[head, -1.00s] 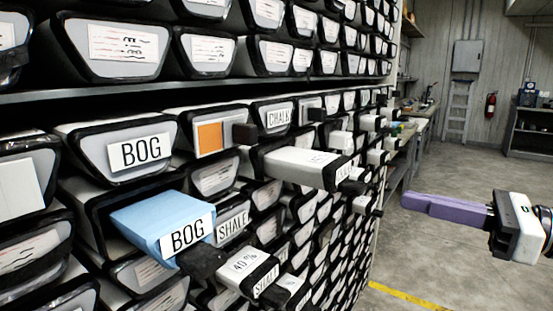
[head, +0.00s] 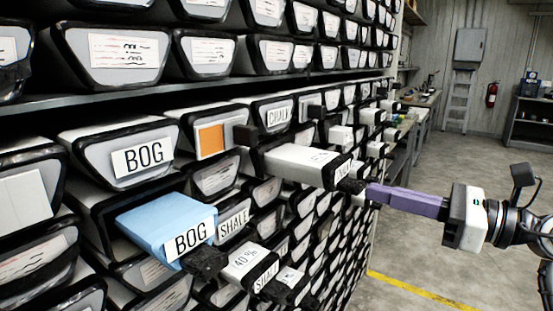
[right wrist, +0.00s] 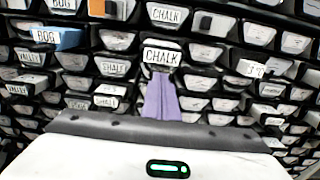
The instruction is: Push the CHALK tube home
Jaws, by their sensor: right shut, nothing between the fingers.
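The CHALK tube (head: 295,160) is a long pale tube with a dark front end, sticking well out of its slot in the rack. My right gripper (head: 372,191) has long purple fingers, shut and empty, with the tips at the dark handle on the tube's front end. In the right wrist view the fingertips (right wrist: 160,78) lie just below the label. I cannot tell whether they touch. My left gripper is not in view.
Several other tube ends protrude farther along the rack. A second CHALK label (right wrist: 166,15) sits on the slot above. The floor (head: 430,235) at right is open.

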